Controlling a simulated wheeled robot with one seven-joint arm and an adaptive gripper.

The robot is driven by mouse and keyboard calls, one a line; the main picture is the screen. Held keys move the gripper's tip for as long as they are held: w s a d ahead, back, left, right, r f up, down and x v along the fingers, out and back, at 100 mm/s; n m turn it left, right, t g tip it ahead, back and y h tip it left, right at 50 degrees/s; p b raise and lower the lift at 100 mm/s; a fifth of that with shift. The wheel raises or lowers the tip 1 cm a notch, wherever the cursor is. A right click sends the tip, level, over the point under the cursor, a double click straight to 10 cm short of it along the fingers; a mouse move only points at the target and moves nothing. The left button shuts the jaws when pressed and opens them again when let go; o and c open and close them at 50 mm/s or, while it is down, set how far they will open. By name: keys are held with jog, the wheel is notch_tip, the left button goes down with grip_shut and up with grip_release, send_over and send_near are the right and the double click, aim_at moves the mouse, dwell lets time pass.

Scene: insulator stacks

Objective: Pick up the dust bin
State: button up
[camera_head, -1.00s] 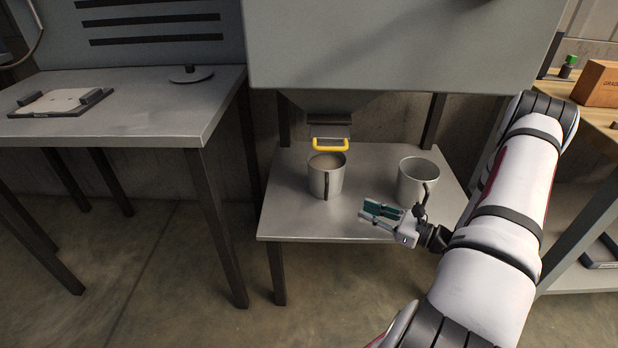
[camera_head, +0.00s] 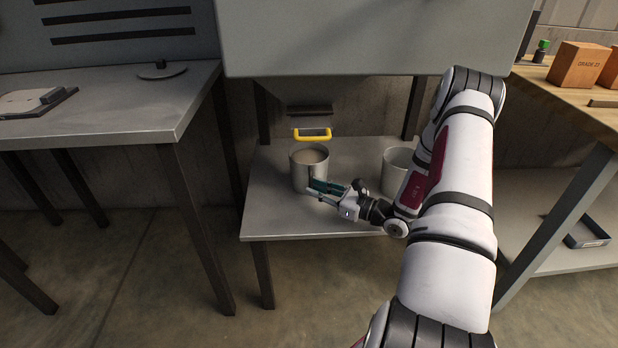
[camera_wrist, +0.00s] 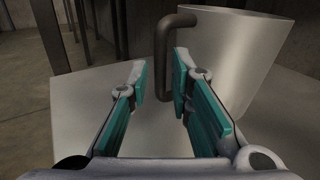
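The dust bin (camera_head: 308,160) is a grey metal pot filled with brownish dust. It stands upright on the low metal shelf, under the chute with the yellow handle. In the wrist view the bin (camera_wrist: 240,50) fills the upper right, and its dark vertical handle (camera_wrist: 162,58) faces me. My gripper (camera_head: 322,190) is at the front of the bin, low by its handle. In the wrist view my gripper (camera_wrist: 160,78) is open, with teal pads apart. The handle shows in the gap between the fingertips, nearer the right one. I cannot tell whether they touch.
A second grey pot (camera_head: 396,172) stands to the right on the same shelf (camera_head: 275,222), partly behind my arm. The yellow handle (camera_head: 312,134) and chute hang just above the dust bin. A metal table (camera_head: 120,105) stands left; a wooden bench with boxes (camera_head: 578,66) stands right.

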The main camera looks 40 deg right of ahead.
jog(key=shift+x, duration=1.1)
grip_shut()
